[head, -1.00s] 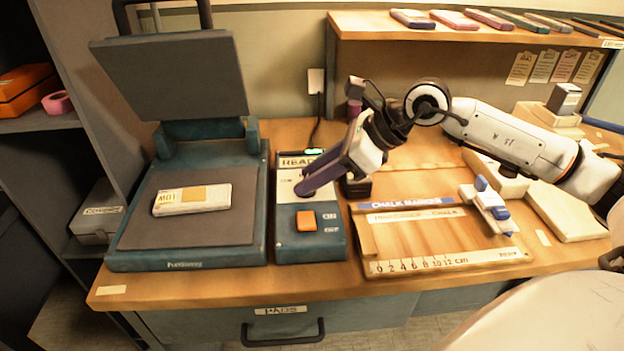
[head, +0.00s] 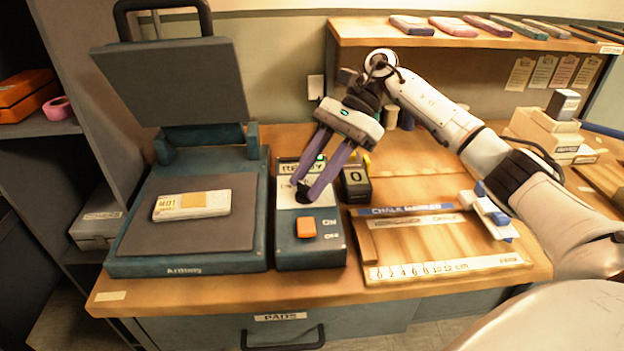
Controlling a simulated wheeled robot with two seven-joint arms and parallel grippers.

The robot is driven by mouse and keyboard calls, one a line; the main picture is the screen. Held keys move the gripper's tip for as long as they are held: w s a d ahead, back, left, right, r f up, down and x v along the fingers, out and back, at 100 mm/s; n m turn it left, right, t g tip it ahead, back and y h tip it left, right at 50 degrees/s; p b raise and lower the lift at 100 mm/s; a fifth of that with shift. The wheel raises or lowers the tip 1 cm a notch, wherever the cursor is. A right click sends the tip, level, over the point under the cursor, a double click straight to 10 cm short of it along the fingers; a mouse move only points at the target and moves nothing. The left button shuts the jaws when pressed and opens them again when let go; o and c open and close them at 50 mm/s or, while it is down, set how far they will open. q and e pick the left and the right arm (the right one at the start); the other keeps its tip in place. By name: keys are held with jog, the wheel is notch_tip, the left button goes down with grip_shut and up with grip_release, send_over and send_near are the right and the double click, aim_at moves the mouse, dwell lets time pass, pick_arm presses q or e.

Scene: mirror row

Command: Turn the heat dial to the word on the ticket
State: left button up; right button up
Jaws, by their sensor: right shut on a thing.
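The control box (head: 335,262) stands between the heat press and the cutting board, with a READY label, an orange switch and ON/OFF marks. My right gripper (head: 305,192) reaches down over its upper part, its two purple fingers shut on the small dark heat dial (head: 304,194). The fingers and dial hide much of the markings there, so I cannot read the dial's setting. Several paper slips (head: 520,73) hang under the shelf at the back right; their writing is too small to read, and I cannot tell which is the ticket. My left gripper is not in view.
The heat press (head: 185,268) stands open at the left, a white packet (head: 192,204) on its pad. A dark counter (head: 355,182) showing 0 stands just right of the gripper. The board (head: 430,245) with a ruler lies right; boxes (head: 545,130) stand farther back.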

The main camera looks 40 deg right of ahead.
jog(key=shift+w+n+g+b, duration=0.15)
jog(key=shift+n+g+b, duration=0.25)
jog(key=shift+n+g, duration=0.45)
jog(key=shift+n, duration=0.35)
jog(key=o, duration=1)
jog(key=shift+d+f, duration=0.1)
jog(key=shift+o, duration=0.4)
notch_tip(320, 180, up, 10)
jog(key=p, duration=0.2)
